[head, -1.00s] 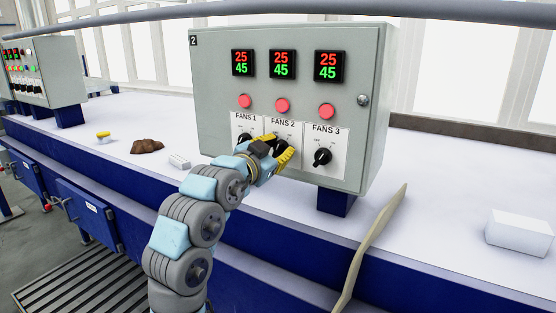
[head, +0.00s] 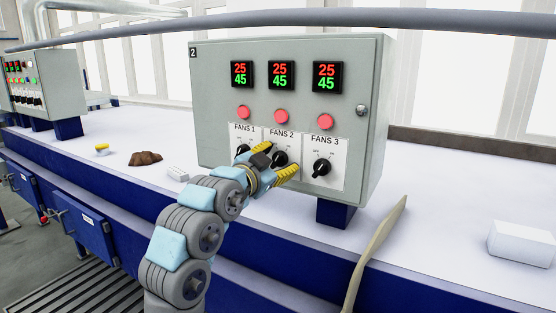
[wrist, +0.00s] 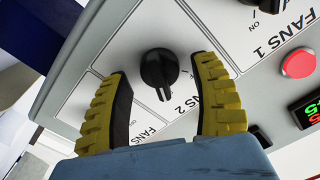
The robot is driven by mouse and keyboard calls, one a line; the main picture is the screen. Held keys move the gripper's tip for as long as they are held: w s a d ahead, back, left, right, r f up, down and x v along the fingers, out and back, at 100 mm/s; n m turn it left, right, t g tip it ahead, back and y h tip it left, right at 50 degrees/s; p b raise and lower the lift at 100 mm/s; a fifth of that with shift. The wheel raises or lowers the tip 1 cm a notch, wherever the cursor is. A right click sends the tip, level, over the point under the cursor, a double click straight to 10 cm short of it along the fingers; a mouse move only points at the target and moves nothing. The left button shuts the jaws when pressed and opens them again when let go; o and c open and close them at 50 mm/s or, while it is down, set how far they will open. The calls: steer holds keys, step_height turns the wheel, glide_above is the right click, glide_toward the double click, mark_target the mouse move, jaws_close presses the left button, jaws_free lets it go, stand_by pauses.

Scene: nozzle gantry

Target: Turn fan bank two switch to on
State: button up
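The fan bank two switch (head: 280,158) is a black rotary knob on the white FANS 2 plate of a grey control box (head: 230,90). My gripper (head: 283,159) is open in front of it, with one yellow finger above left and the other below right. In the wrist view the knob (wrist: 158,72) sits between the two open fingers, with a clear gap on each side. Its raised bar points down in that picture. The OFF and ON marks by this knob are too hidden or small to tell its setting.
The FANS 3 knob (head: 321,167) is close on the right, and the FANS 1 knob (head: 243,149) on the left is partly hidden. Red buttons (head: 281,117) sit above. A brown lump (head: 146,158) and white block (head: 521,241) lie on the bench.

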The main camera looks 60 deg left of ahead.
steer(key=shift+s+r, duration=0.1)
steer(key=shift+s+d, duration=0.3)
steer(key=shift+s, duration=0.25)
steer(key=v, duration=1)
steer(key=shift+s+d, duration=0.2)
steer(key=shift+d, duration=0.05)
steer(key=shift+w, duration=0.1)
